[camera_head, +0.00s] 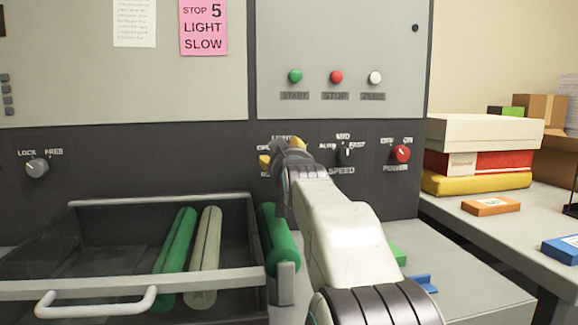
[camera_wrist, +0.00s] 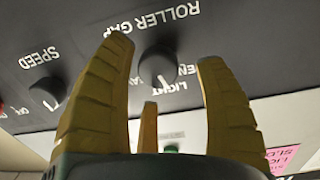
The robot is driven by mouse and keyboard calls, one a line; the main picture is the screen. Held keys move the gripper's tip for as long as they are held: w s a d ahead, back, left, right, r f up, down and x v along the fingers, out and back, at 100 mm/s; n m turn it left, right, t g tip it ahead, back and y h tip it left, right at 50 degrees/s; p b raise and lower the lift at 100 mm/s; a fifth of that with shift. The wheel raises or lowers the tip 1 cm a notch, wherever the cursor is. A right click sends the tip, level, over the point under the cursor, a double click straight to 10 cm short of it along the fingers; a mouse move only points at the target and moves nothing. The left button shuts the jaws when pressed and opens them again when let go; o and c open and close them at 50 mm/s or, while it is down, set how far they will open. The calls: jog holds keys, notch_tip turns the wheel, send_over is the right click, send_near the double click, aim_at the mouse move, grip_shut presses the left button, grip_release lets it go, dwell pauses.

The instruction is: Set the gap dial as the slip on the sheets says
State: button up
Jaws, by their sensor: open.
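The gap dial (camera_wrist: 157,66) is a dark round knob under upside-down ROLLER GAP lettering in the wrist view. A pale mark shows on its lower side, toward the word LIGHT; its exact setting is hard to tell. My gripper (camera_wrist: 164,50) is open, its yellow fingers on either side of the dial with gaps between; contact is not visible. In the head view my gripper (camera_head: 271,152) covers the dial. A pink slip (camera_head: 203,27) on the machine's upper panel reads STOP 5, LIGHT, SLOW.
The speed knob (camera_head: 345,152) and red power knob (camera_head: 401,154) sit to the right, the lock knob (camera_head: 37,167) far left. A clear-sided tray (camera_head: 170,280) with rollers stands below. Stacked boxes (camera_head: 485,135) lie on the right table.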

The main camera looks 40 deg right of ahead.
jog(key=v, duration=1)
